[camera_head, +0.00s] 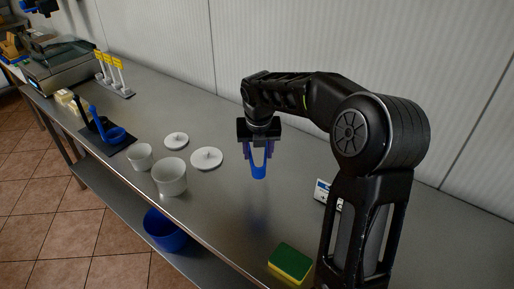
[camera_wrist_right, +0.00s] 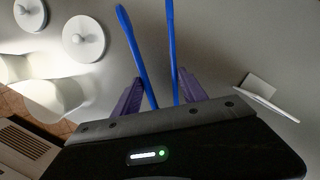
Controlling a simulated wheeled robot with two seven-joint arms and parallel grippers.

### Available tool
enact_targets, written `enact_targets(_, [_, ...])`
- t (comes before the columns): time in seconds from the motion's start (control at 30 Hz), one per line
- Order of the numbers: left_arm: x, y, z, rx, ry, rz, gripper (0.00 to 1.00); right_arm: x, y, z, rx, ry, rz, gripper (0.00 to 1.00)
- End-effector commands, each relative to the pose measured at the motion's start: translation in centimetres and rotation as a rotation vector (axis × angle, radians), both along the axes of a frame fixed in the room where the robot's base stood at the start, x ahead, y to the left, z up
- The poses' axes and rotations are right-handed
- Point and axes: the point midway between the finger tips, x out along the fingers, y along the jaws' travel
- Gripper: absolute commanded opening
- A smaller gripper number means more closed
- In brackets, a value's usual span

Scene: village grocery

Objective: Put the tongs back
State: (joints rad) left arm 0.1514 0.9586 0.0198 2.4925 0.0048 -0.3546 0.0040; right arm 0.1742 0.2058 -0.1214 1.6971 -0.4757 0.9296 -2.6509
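The blue tongs (camera_head: 259,173) hang below my right gripper (camera_head: 258,149), above the steel counter, with their tips down. In the right wrist view the two blue arms of the tongs (camera_wrist_right: 137,55) run out from between the purple fingers (camera_wrist_right: 160,95), which are closed around them. The tongs seem clear of the counter, with a faint blue reflection below. A dark mat (camera_head: 122,144) at the left of the counter carries a blue ring-shaped item (camera_head: 115,135) and upright black and blue pieces. My left gripper is not seen.
White pots (camera_head: 170,178) (camera_head: 140,157) and two knobbed lids (camera_head: 207,158) (camera_head: 176,140) stand left of the tongs. A green-yellow sponge (camera_head: 290,263) lies at the front edge, a small card (camera_head: 323,191) near my arm. A blue bowl (camera_head: 165,230) sits on the lower shelf.

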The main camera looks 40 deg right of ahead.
Motion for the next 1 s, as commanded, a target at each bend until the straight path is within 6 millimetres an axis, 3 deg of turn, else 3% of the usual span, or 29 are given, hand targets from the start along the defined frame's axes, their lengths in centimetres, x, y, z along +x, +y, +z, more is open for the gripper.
enact_targets(0.1, [0.0, 0.0, 0.0, 0.000, 0.000, 0.000, 0.34, -0.6, -0.8, 0.1, -0.007, -0.011, 0.018, 0.45])
enact_targets(0.57, [0.0, 0.0, -0.4, -0.001, -0.001, 0.000, 0.34, -0.5, -0.8, -0.3, -0.007, -0.011, 0.018, 0.45])
enact_targets(1.0, [0.4, -0.2, -4.3, -0.008, -0.011, -0.003, 0.34, -0.5, -0.7, -5.0, -0.006, -0.010, 0.017, 0.45])
